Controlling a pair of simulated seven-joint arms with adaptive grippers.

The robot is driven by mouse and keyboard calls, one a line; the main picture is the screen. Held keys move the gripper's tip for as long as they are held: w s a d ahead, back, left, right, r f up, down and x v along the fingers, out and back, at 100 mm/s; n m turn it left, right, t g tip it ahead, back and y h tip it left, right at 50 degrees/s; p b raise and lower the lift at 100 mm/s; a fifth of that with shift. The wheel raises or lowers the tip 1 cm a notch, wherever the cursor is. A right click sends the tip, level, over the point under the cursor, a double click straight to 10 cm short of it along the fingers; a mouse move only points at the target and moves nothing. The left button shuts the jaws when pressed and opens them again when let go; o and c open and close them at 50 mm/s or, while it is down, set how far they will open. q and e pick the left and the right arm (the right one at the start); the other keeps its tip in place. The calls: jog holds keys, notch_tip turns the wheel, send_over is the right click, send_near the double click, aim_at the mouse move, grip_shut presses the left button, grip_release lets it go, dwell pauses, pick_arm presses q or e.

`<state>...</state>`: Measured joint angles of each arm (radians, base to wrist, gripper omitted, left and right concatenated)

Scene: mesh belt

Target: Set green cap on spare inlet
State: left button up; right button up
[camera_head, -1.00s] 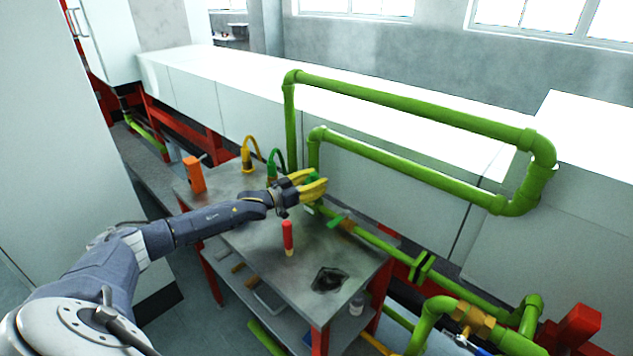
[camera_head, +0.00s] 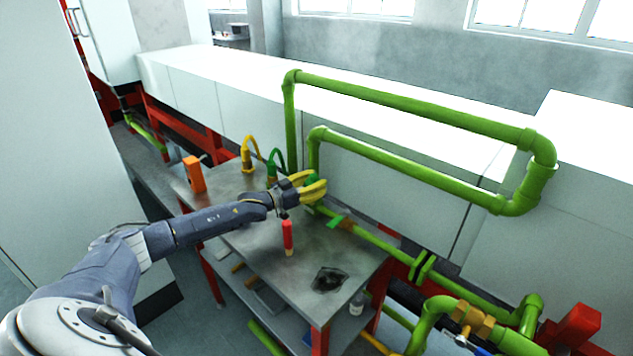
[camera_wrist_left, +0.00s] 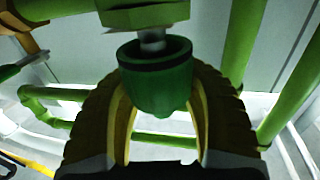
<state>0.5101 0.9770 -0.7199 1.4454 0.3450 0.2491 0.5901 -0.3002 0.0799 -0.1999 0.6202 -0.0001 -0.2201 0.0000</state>
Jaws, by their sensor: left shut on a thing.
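My left gripper (camera_head: 308,190), with yellow fingers, is over the far side of the metal table. It is shut on the green cap (camera_head: 312,181), which shows as a small patch between the fingers. In the left wrist view the green cap (camera_wrist_left: 158,82) sits between both fingers (camera_wrist_left: 160,105), its dark-ringed open mouth facing a green hex fitting (camera_wrist_left: 145,15). A short pale stub (camera_wrist_left: 152,40), apparently the spare inlet, runs from the fitting to the cap's mouth. How deep it sits inside is hidden. My right gripper is not in view.
A red-handled tool (camera_head: 288,236) stands on the metal table (camera_head: 262,248) near a dark square hole. Green pipes (camera_head: 410,101) rise behind and right of the gripper. Yellow and green hooked hoses (camera_head: 247,152) and an orange block (camera_head: 194,174) are to its left.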

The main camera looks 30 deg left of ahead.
pick_arm(q)
jog(key=shift+f, duration=0.5)
jog(key=shift+r, duration=0.85)
jog(key=shift+f, duration=0.8)
dwell(1.3)
jog(key=o, duration=1)
jog(key=shift+o, duration=0.2)
jog(key=v, duration=1.1)
dwell(0.4)
